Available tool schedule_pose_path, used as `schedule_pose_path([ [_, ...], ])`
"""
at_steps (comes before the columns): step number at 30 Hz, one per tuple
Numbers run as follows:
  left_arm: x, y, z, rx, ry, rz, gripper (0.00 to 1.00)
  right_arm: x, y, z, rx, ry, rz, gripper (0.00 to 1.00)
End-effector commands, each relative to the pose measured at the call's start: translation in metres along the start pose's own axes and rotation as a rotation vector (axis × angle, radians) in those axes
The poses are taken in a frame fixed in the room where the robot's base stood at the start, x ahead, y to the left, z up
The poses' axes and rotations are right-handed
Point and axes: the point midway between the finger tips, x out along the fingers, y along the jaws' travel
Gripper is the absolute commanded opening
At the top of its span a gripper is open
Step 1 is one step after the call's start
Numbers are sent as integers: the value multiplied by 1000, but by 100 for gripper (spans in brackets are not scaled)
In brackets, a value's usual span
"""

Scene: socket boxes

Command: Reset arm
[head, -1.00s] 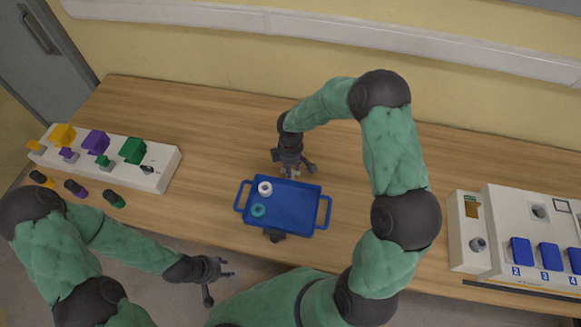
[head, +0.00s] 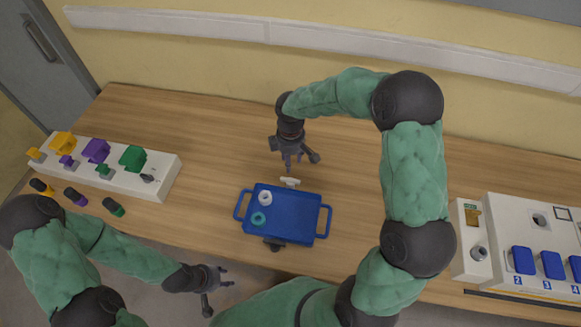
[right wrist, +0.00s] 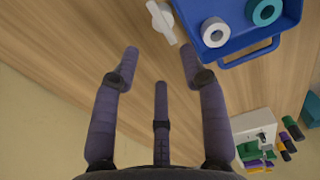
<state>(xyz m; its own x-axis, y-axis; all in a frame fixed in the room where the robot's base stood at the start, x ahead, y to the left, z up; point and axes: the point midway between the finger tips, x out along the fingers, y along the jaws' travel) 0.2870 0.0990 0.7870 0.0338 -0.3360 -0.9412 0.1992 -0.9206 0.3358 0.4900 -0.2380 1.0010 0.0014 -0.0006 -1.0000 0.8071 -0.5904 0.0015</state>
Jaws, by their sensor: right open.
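My right gripper (head: 294,165) is open and empty, just beyond the far edge of the blue tray (head: 300,229). The right wrist view shows its fingers (right wrist: 159,50) spread with only table between them. A small white piece (head: 290,182) lies beside the tray's far rim, apart from the fingers. It also shows in the right wrist view (right wrist: 162,22); I cannot tell if it touches the rim. A white ring (head: 265,198) and a teal ring (head: 258,218) sit in the tray. My left gripper (head: 226,277) is open and empty at the near side, off the table edge.
A white socket box with yellow, purple and green blocks (head: 96,151) stands on the left, with several coloured pegs (head: 76,196) before it. A white panel with blue numbered blocks (head: 523,259) stands on the right. The table's back middle is clear.

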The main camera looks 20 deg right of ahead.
Motion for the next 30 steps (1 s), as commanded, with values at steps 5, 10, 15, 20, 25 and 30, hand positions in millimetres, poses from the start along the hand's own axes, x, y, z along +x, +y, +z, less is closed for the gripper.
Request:
schedule_pose_path([
  [5,0,0,0,0,0,0,40,-15,0,0,-2,0,0,44],
  [10,0,0,0,0,0,0,40,-18,0,0,-2,0,0,44],
  [15,0,0,0,0,0,0,40,-18,0,0,-1,0,0,44],
  [20,0,0,0,0,0,0,40,-18,0,0,-1,0,0,44],
  [25,-3,1,0,0,0,0,40,-21,0,0,-1,0,-1,44],
  [30,-27,10,1,0,0,0,40,-46,0,0,-1,0,0,44],
])
